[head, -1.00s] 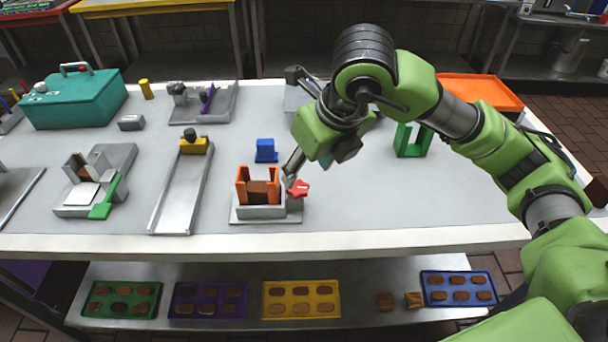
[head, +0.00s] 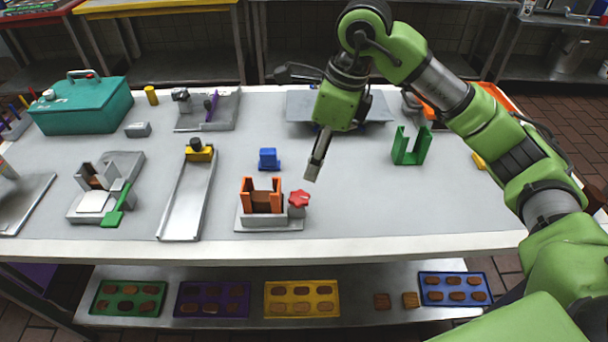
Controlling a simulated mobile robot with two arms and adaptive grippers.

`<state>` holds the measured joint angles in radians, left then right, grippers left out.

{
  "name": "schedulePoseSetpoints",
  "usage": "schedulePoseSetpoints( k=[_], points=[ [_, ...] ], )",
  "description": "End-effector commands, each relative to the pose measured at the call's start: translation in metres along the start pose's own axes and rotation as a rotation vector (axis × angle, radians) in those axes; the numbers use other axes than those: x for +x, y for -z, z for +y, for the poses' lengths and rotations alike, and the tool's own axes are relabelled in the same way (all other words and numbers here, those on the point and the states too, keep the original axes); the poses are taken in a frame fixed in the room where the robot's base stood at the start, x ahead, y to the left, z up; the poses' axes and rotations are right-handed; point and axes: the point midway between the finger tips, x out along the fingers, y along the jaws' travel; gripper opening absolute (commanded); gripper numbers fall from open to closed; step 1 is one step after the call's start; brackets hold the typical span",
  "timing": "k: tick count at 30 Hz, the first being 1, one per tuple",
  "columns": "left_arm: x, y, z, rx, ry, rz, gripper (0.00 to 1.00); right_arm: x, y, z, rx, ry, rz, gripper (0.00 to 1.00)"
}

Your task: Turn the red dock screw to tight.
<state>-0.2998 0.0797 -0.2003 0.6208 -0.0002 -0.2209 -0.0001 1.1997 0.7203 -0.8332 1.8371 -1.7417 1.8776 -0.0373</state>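The red dock screw (head: 299,198) is a red star-shaped knob on a grey post at the right side of the dock. The dock has a grey base (head: 268,224) and an orange holder (head: 248,196) with a brown piece (head: 263,200) between its walls. My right gripper (head: 313,172) hangs above the table, up and to the right of the screw and apart from it. Its fingers point down and appear close together, with nothing seen between them. I cannot tell how tight the screw is. My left gripper is not in the head view.
A blue block (head: 268,158) stands just behind the dock. A green U-shaped holder (head: 411,148) stands to the right. A grey tray with a yellow pusher (head: 200,153) lies to the left. The table right of the dock is clear. Trays of brown pieces lie on the lower shelf.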

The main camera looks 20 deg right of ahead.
Motion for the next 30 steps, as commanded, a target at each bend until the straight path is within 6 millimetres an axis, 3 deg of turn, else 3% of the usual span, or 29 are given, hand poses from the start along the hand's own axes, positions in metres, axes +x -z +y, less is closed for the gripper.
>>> schedulePoseSetpoints(
  k=[1,9,17,23,30],
  points=[
    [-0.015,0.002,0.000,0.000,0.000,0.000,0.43,-0.011,-0.002,-0.006,-0.086,-0.039,0.002,0.49],
    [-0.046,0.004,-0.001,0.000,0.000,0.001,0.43,-0.026,-0.001,-0.028,-0.581,-0.216,-0.078,0.49],
    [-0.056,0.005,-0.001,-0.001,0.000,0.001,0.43,-0.030,0.000,-0.036,-0.809,-0.272,-0.159,0.49],
    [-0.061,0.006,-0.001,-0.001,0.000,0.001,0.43,-0.014,0.000,-0.030,-0.827,-0.278,-0.164,0.49],
    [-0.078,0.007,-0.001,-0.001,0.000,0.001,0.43,0.032,-0.002,-0.014,-0.826,-0.280,-0.163,0.49]
  ],
)
